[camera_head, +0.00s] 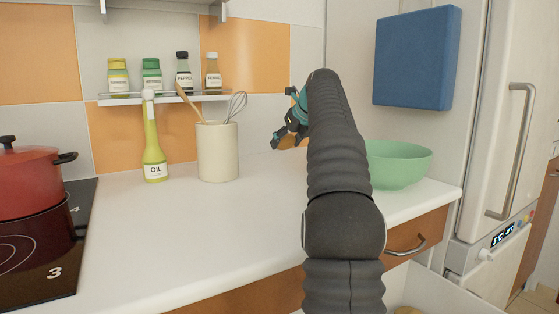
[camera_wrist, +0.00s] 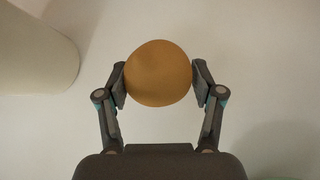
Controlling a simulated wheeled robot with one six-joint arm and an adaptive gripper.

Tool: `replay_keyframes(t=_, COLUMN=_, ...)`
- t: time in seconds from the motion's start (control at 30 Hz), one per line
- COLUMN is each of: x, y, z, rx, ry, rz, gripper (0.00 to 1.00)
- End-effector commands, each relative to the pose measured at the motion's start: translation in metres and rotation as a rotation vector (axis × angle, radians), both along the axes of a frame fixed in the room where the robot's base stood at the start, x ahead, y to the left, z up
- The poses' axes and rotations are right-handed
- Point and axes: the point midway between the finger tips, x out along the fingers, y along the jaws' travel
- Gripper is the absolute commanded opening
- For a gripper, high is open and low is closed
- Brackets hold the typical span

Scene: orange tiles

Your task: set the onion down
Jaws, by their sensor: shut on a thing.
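The onion (camera_wrist: 158,73) is a round, orange-brown ball in the wrist view. My gripper (camera_wrist: 159,80) is shut on it, with one finger pad against each side. In the head view my gripper (camera_head: 288,132) is over the back of the white counter (camera_head: 250,215), right of the utensil holder, and partly hidden behind my arm. The pale counter surface fills the background behind the onion in the wrist view. I cannot tell how high the onion is above it.
A cream utensil holder (camera_head: 217,152) with a whisk and an oil bottle (camera_head: 154,150) stand to the left. A green bowl (camera_head: 400,165) stands to the right, partly behind my arm. A red pot (camera_head: 28,182) is on the stove. The counter's front middle is clear.

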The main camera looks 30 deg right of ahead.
Motion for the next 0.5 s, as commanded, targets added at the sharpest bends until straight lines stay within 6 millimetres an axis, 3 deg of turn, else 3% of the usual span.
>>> replay_keyframes(t=0.2, x=0.018, y=0.012, z=-0.012, rx=-0.001, ry=-0.001, rz=0.004, gripper=0.29)
replay_keyframes(t=0.5, x=0.019, y=0.014, z=-0.049, rx=0.001, ry=0.000, rz=0.004, gripper=0.29)
